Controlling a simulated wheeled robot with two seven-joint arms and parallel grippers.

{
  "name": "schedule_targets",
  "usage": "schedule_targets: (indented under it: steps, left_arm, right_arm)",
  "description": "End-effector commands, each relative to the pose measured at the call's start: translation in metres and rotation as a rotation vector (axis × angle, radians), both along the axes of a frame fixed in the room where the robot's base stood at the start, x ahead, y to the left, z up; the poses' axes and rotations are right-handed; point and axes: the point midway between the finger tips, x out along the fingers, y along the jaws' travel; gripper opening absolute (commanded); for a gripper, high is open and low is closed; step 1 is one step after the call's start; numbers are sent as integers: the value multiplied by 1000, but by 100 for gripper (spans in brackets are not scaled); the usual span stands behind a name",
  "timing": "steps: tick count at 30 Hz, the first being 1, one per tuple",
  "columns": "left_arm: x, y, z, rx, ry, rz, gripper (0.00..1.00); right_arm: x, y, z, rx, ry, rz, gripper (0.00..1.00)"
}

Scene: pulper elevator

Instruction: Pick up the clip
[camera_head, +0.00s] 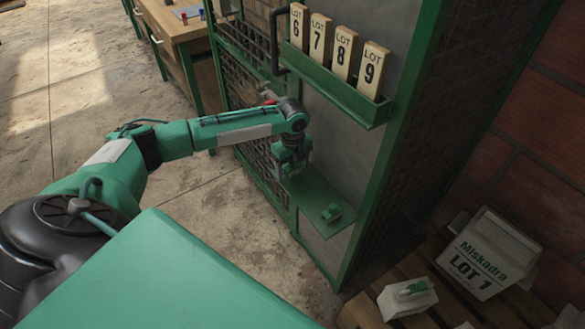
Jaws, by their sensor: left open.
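A small green object (332,212), which looks like a clip, lies on the front part of the low green shelf (312,192) on the cage. Another small green clip-like object (412,288) sits on top of a small white pack (392,303) at the lower right. My left gripper (291,170) points down over the back part of the shelf, to the upper left of the green object and apart from it. It is open; its fingertips are small and partly hard to make out. My right gripper is out of view.
A green rack on the cage holds wooden tags (343,53) marked LOT 6 to 9. A white box (484,254) marked Miskadra LOT 1 stands on a wooden pallet (435,256) by the brick wall. A wooden workbench (168,22) stands behind. The concrete floor at left is clear.

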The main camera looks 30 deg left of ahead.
Motion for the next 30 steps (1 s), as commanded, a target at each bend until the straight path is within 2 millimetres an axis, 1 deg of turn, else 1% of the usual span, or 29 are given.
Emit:
schedule_targets:
  steps: [5,8,12,13,23,26,30]
  left_arm:
    - [0,0,0,0,-1,0,73]
    - [0,0,0,1,-1,0,55]
    - [0,0,0,1,-1,0,28]
    - [0,0,0,1,-1,0,25]
    - [-1,1,3,0,-2,0,25]
    - [-3,2,9,0,-2,-1,25]
    - [-2,2,28,1,-4,-1,25]
  right_arm:
    - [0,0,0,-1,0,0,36]
    - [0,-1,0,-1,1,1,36]
    - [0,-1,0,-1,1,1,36]
    - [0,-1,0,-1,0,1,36]
    - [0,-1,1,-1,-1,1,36]
    - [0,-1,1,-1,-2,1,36]
    - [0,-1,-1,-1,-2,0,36]
